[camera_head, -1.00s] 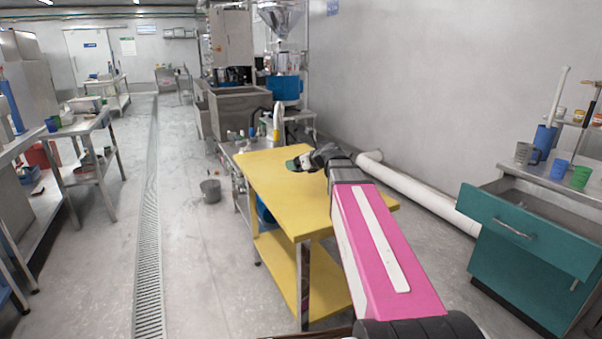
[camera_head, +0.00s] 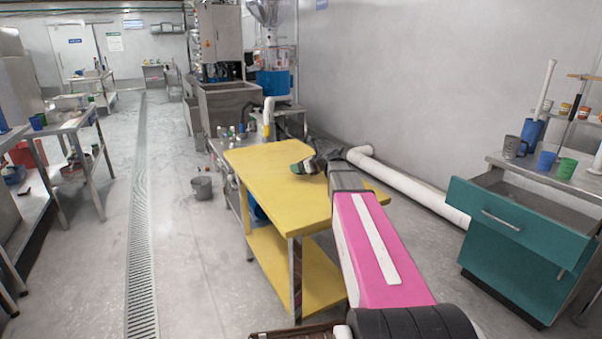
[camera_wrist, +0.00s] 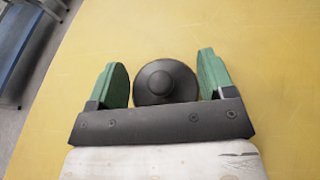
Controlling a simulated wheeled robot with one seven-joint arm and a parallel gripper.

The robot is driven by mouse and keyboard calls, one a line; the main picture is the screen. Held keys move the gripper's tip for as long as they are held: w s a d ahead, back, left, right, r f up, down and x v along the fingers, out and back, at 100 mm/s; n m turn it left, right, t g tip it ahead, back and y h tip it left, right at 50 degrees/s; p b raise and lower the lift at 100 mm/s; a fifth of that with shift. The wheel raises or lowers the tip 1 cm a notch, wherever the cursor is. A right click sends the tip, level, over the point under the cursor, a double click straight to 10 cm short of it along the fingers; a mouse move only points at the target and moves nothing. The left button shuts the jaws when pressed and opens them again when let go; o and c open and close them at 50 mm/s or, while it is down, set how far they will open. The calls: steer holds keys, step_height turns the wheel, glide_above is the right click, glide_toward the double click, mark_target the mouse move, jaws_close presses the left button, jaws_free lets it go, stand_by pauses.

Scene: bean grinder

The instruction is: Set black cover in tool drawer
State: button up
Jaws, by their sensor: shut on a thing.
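The black cover (camera_wrist: 166,82) is a round dark disc with a raised knob. In the wrist view it sits between the two green fingers of my gripper (camera_wrist: 165,80), which is shut on it. In the head view my gripper (camera_head: 303,168) is over the right part of the yellow table top, and the cover cannot be made out there. The tool drawer (camera_head: 515,224) is the teal drawer of the cabinet at the right. It is pulled open, with its grey inside partly showing, and is well apart from my gripper.
The yellow table (camera_head: 262,168) has a lower shelf and a bare top around my gripper. Blue and green cups (camera_head: 566,168) and a grey mug stand on the cabinet top behind the drawer. A white pipe (camera_head: 410,187) runs along the wall. Floor shows between table and cabinet.

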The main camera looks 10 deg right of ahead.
steer(key=shift+f, duration=1.35)
steer(key=shift+f, duration=0.15)
steer(key=o, duration=0.9)
